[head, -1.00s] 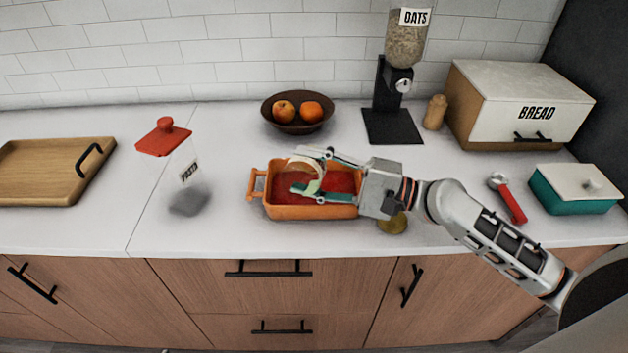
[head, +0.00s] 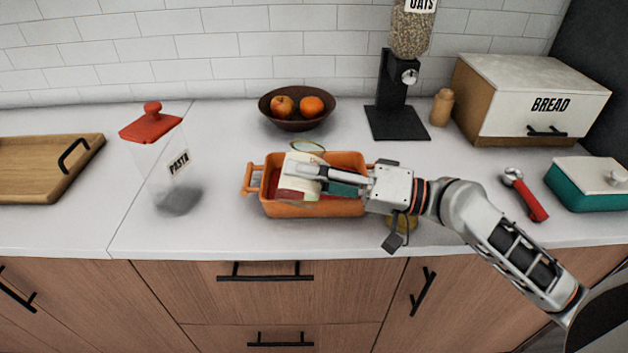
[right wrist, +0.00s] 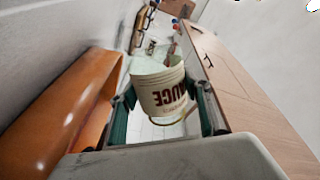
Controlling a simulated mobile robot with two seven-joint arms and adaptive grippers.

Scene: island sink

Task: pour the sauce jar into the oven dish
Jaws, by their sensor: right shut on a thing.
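My right gripper (head: 320,178) is shut on the sauce jar (head: 298,172), a pale jar with lettering. It holds the jar over the orange oven dish (head: 290,210). The dish also shows at the left of that view (right wrist: 50,110). Red sauce shows inside the dish, but the jar and gripper cover much of it. I cannot tell how much sauce the jar holds. My left gripper is not in view.
A thin ring (head: 308,146) lies behind the dish. A yellowish round thing (head: 404,222) is partly hidden under my right gripper. The pasta jar (head: 160,165) stands left, a fruit bowl (head: 297,123) behind, a red-handled tool (head: 530,200) right.

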